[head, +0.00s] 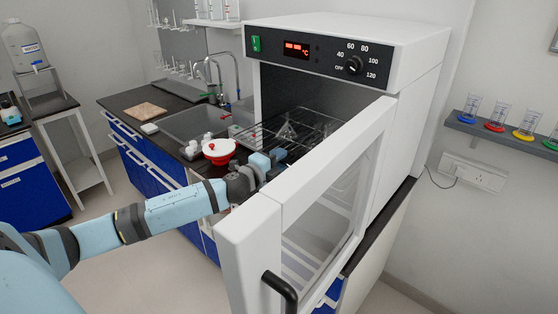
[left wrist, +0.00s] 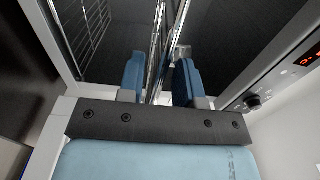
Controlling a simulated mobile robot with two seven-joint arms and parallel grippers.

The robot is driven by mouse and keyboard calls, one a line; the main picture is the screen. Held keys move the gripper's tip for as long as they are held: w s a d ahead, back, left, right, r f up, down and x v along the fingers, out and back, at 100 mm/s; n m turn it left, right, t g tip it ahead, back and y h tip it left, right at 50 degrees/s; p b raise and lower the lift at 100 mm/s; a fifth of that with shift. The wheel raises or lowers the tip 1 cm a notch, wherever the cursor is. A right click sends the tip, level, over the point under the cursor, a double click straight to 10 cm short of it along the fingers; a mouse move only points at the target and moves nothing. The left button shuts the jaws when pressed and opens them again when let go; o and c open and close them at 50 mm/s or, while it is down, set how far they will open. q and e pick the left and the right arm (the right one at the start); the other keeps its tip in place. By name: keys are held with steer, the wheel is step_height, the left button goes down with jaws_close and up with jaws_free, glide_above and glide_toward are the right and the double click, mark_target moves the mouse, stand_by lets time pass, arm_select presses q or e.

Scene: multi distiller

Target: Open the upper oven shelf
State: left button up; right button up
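The white oven (head: 412,70) stands with its glass door (head: 320,190) swung open toward me. A dark wire shelf (head: 315,122) at the upper level sticks out of the oven opening and carries a clear conical flask (head: 287,131). My left gripper (head: 268,158) is at the shelf's front edge, behind the door. In the left wrist view its two blue fingers (left wrist: 160,82) stand apart, with thin metal shelf bars (left wrist: 156,50) between them. Whether a finger touches the bars is unclear. My right gripper is not in view.
The oven door stands close to the right of my left arm. A red and white container (head: 218,151) is on the dark counter left of the oven. A sink (head: 200,122) lies behind it. A wall shelf (head: 500,132) with glassware is at the right.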

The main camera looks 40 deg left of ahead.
arm_select(q)
steer(key=s+a+b, duration=0.1)
steer(key=s+b, duration=0.1)
steer(key=s, duration=1.1)
steer(key=shift+s, duration=0.4)
